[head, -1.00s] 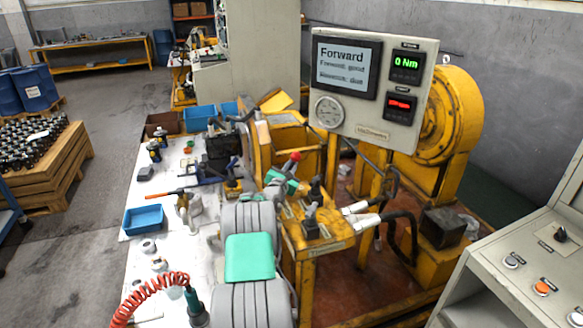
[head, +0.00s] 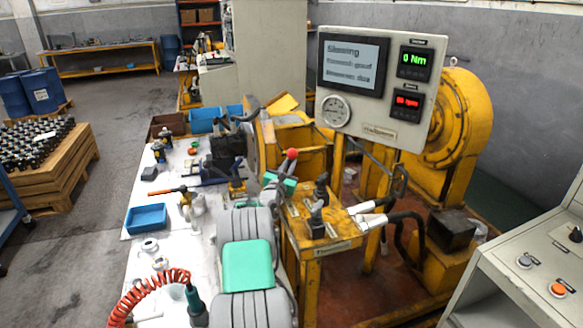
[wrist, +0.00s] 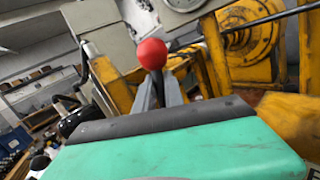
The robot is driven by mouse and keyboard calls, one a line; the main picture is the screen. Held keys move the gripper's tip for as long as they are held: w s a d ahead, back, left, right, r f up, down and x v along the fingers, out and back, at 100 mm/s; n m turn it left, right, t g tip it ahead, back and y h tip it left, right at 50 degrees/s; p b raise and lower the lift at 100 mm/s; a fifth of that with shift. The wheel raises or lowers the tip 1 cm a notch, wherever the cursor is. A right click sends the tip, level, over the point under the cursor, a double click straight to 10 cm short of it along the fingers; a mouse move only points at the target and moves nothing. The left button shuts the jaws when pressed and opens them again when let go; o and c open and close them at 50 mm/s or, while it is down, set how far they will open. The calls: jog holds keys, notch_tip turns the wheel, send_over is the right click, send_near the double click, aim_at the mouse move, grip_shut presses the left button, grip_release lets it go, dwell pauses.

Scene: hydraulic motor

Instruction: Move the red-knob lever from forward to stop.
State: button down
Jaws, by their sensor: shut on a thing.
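The red-knob lever shows its round red knob (head: 292,154) in the head view, at the left end of the yellow valve stand (head: 318,244). In the wrist view the red knob (wrist: 151,54) stands just above the grey fingers of my gripper (wrist: 158,88). My gripper (head: 284,168) is shut on the lever just below the knob. The lever's shaft and base are hidden behind my fingers and my green-covered wrist. The display (head: 353,63) on the grey panel has a large, blurred top line. The red readout (head: 407,102) looks like zero rpm.
Other black-handled levers (head: 318,205) stand close to the right of my gripper on the same stand. White-ended hoses (head: 370,215) stick out at its right. A tool-covered white table (head: 185,245) lies to the left. A grey console (head: 530,255) stands at the lower right.

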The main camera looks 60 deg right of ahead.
jog(key=c, duration=1.4)
grip_release()
jog(key=shift+c, duration=0.2)
jog(key=s+a+f+b, duration=0.1)
jog(key=a, duration=0.6)
jog(key=shift+a, duration=0.35)
